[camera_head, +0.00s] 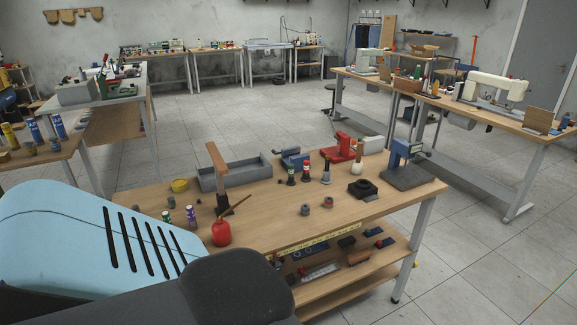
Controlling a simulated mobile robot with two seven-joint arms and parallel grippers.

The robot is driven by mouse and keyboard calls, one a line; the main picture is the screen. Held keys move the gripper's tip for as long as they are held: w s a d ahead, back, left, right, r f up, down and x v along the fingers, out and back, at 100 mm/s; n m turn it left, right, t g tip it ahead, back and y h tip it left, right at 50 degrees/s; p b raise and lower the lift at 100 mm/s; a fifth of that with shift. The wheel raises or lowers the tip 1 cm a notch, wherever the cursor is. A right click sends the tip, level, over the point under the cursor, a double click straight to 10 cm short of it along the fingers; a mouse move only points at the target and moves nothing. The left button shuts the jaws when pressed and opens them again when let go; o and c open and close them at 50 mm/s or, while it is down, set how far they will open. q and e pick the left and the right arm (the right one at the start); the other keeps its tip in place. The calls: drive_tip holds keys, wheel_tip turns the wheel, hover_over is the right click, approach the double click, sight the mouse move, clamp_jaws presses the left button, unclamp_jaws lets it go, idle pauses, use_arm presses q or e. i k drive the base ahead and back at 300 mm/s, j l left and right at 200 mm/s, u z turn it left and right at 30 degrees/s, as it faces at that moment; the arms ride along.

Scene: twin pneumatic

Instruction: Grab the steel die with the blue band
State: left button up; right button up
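Two small grey cylindrical pieces stand on the near wooden workbench (262,232), right of its middle. The left grey piece (305,209) may be a steel die; any band colour is too small to tell. The right grey piece (328,202) shows a reddish tint on top. I cannot make out a blue band on either one. Neither of my grippers is in view. A light blue and dark part that seems to be my own body covers the lower left and hides the bench's left end.
The bench holds a red oil can (221,233), a grey tray (236,174), a red press (343,149), a blue press (404,160), a black block (362,189) and several small bottles. A lower shelf (350,277) holds tools. Other workbenches stand around.

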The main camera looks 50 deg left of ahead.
sight(305, 208)
drive_tip(key=u, duration=1.55)
